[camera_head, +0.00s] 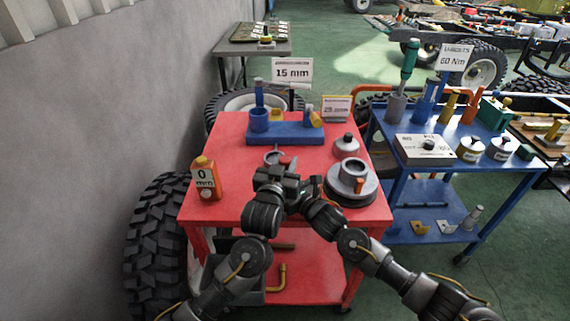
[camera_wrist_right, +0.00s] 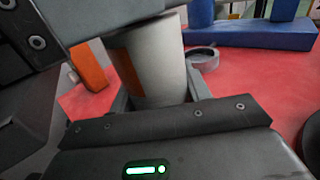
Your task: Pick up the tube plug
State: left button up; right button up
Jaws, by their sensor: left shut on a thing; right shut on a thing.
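My left gripper (camera_head: 275,175) is over the middle of the red table, meeting my right gripper (camera_head: 308,188) there. In the right wrist view my right gripper is shut on an upright grey-white tube (camera_wrist_right: 155,75) with an orange-brown band. My left gripper (camera_wrist_right: 105,20) crosses over the tube's top and hides it. In the head view a small red top (camera_head: 284,160), which looks like the tube plug, shows at my left gripper's jaws. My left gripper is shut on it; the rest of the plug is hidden.
On the red table (camera_head: 225,140) stand an orange bottle (camera_head: 205,172) at left, a blue block holder (camera_head: 290,133) at the back, a grey ring (camera_head: 273,157), and a round grey fixture (camera_head: 351,180) at right. A blue cart (camera_head: 400,170) stands to the right.

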aim_at(285, 158)
pick_arm(q)
notch_tip(285, 158, up, 10)
pick_arm(e)
jog(key=o, duration=1.2)
jog(key=shift+s+d, duration=0.1)
